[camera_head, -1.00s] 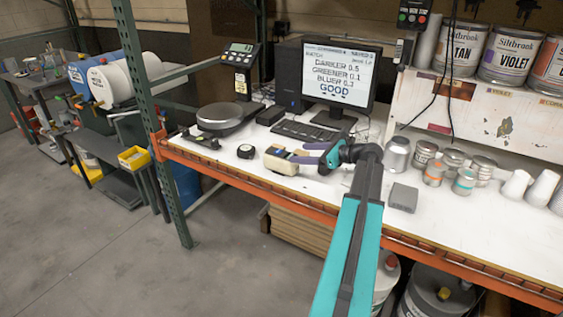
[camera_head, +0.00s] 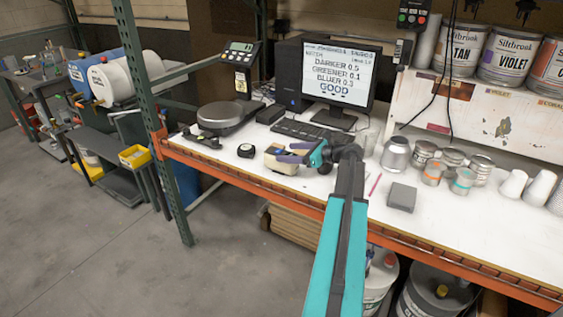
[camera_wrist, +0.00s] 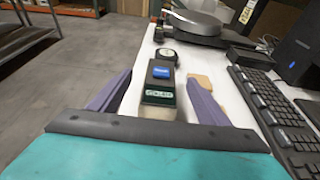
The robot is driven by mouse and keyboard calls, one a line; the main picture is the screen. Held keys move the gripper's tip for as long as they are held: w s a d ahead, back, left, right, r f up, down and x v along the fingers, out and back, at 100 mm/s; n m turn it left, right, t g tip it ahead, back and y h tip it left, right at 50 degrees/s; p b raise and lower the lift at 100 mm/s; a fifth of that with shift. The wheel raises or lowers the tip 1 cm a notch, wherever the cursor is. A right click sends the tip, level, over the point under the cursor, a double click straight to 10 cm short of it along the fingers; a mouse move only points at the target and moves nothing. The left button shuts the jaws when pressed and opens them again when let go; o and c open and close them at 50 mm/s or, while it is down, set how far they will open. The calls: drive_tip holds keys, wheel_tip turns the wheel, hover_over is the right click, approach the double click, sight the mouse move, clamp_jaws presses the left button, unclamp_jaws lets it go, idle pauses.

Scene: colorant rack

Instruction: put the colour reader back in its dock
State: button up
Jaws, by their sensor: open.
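The colour reader is, I think, the cream device with a dark top and blue button (camera_wrist: 160,92); in the head view it (camera_head: 281,166) lies on the white bench near the front edge. My gripper (camera_wrist: 160,78) is open, with one purple finger on each side of the reader. A gap shows on each side in the wrist view. In the head view my gripper (camera_head: 284,153) reaches it from the right and hides part of it. A flat grey block (camera_head: 401,197) lies on the bench to the right; I cannot tell whether it is the dock.
A round black object (camera_head: 245,151) sits just left of the reader. A scale (camera_head: 225,116), keyboard (camera_head: 302,130) and monitor (camera_head: 342,75) stand behind. A pink pen (camera_head: 375,184), tins (camera_head: 432,172) and white cups (camera_head: 513,183) are to the right. The orange front beam (camera_head: 230,178) edges the bench.

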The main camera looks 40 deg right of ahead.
sight(281, 151)
drive_tip(key=shift+p+x, duration=1)
drive_tip(key=shift+x, duration=1.3)
drive_tip(key=shift+d+f, duration=0.1)
drive_tip(key=shift+d, duration=0.05)
clamp_jaws()
drive_tip(key=shift+r+b, duration=1)
drive_tip(key=shift+r, duration=0.85)
drive_tip(key=s+a+r+b, duration=0.1)
drive_tip(key=s+a+b, duration=0.3)
drive_tip(key=s+a, duration=0.6)
drive_tip(key=shift+s+r, duration=0.2)
drive_tip(key=shift+s, duration=1)
drive_tip(key=shift+a, duration=0.1)
